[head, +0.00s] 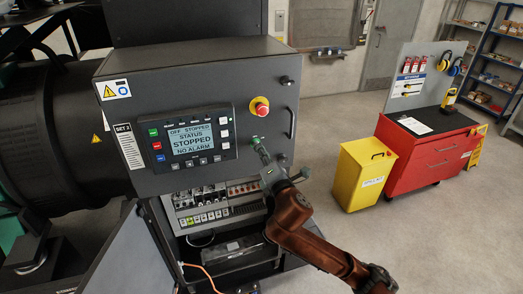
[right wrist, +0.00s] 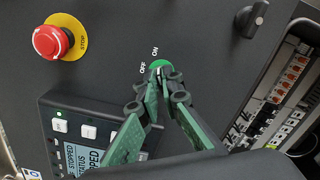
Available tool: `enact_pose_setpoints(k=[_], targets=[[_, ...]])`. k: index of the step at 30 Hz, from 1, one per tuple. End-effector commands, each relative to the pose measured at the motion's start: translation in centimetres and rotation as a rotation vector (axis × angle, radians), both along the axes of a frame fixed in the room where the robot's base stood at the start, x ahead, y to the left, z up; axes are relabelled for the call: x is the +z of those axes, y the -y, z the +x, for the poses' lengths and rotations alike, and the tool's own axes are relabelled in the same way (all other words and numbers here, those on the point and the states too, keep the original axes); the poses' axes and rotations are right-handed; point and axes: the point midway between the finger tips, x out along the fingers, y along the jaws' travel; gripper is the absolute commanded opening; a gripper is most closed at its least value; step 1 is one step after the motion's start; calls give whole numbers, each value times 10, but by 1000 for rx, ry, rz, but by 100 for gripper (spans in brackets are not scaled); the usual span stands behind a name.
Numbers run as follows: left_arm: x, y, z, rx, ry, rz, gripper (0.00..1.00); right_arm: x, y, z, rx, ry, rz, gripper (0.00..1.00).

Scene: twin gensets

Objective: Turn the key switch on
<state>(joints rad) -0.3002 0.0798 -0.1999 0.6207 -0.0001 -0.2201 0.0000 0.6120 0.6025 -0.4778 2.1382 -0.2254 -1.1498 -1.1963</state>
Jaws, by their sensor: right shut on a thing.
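The key switch (right wrist: 157,63) shows in the right wrist view as a small green round plate on the dark panel, with OFF and ON printed beside it. My right gripper (right wrist: 160,76) has its green fingers closed together at the switch, shut on its key. The fingertips hide most of the key, so I cannot tell which mark it points to. In the head view my right gripper (head: 257,144) reaches the panel below the red stop button. The controller screen (head: 192,139) reads OFF, STOPPED and NO ALARM. My left gripper is not in view.
A red emergency stop button (head: 260,107) on a yellow plate sits close above the switch. A black knob (right wrist: 254,17) is nearby. Below is an open bay of breakers (head: 202,197).

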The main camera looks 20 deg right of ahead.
Motion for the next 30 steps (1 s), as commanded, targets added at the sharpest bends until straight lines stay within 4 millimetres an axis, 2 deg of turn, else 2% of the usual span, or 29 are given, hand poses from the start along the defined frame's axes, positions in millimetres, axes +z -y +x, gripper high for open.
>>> enact_pose_setpoints(k=[15, 16, 23, 30], targets=[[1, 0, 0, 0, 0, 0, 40, -1, 0, 0, -1, -2, 22, 0], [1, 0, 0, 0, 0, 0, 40, -1, 0, 0, -1, -2, 22, 6], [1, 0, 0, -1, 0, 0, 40, 0, 0, 0, -1, -2, 22, 22], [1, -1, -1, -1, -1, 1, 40, 0, 0, 0, 0, -1, 21, 23]])
